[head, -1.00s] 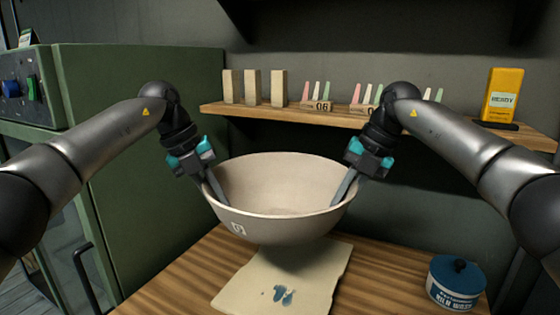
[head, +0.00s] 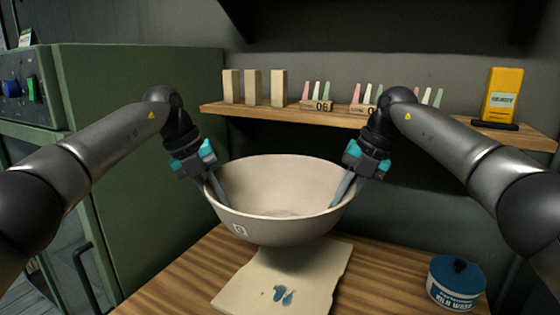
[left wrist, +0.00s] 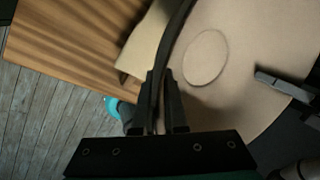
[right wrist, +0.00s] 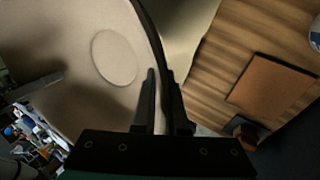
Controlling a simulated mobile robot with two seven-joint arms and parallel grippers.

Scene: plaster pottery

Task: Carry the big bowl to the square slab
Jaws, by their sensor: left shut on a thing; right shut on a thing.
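The big bowl (head: 285,225) is cream, wide and upright. It hangs above the table between my arms, over the back of a pale slab (head: 265,280) with blue stains. My left gripper (head: 222,197) is shut on the bowl's left wall, and my right gripper (head: 342,192) is shut on its right wall. Both wrist views show the rim between the fingers, and the bowl's inside (left wrist: 235,95) is empty. A flat brown square piece (right wrist: 268,84) lies on the table in the right wrist view; I cannot tell which piece is the square slab.
A blue kiln wash tub (head: 456,282) stands at the table's right. A wall shelf (head: 330,117) behind the bowl holds pale blocks (head: 252,87), cone sets and a yellow device (head: 502,95). A green kiln cabinet (head: 150,160) stands left. Bare wooden table (head: 190,275) shows around the pale slab.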

